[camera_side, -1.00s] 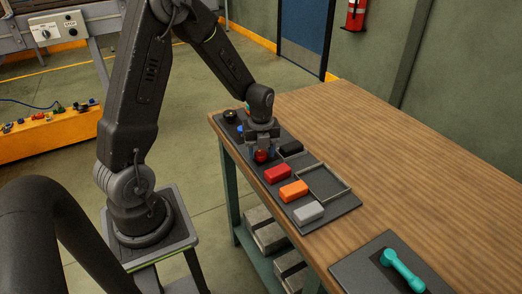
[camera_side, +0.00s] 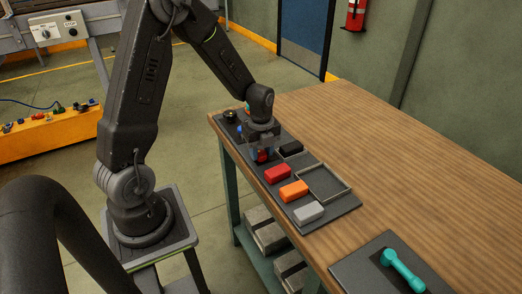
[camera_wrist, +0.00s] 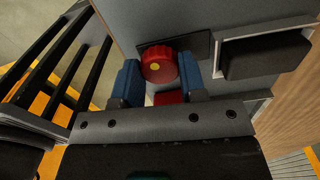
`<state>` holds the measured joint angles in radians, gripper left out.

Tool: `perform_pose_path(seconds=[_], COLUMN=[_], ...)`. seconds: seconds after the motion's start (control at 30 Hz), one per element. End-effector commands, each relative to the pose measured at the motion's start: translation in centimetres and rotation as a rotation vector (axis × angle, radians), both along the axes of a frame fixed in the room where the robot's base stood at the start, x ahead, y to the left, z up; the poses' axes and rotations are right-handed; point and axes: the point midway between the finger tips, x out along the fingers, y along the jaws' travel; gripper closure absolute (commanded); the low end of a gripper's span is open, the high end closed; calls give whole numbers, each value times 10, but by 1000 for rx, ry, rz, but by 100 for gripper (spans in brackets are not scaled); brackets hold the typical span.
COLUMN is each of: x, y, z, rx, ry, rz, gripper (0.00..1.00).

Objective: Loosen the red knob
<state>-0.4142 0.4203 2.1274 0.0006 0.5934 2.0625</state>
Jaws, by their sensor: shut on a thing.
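In the side view my gripper (camera_side: 262,152) points down at the dark panel (camera_side: 346,204) on the workbench, and the red knob (camera_side: 263,157) shows only in part between the fingers.
Red (camera_side: 277,174), orange (camera_side: 293,191) and grey (camera_side: 308,212) blocks lie in a row on the panel. A black block (camera_side: 291,147) and an empty framed tray (camera_side: 347,187) are beside them. A teal handle (camera_side: 402,268) is at the front. The bench's right side is clear.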

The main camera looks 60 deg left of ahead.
Motion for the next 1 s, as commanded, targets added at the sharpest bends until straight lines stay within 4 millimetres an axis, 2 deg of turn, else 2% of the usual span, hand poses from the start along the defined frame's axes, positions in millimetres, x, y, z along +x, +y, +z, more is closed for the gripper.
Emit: perform_pose_path(seconds=[1.0], x=[-1], y=[0], z=[-2], rx=[0], ry=[3], rz=[965], gripper=[85])
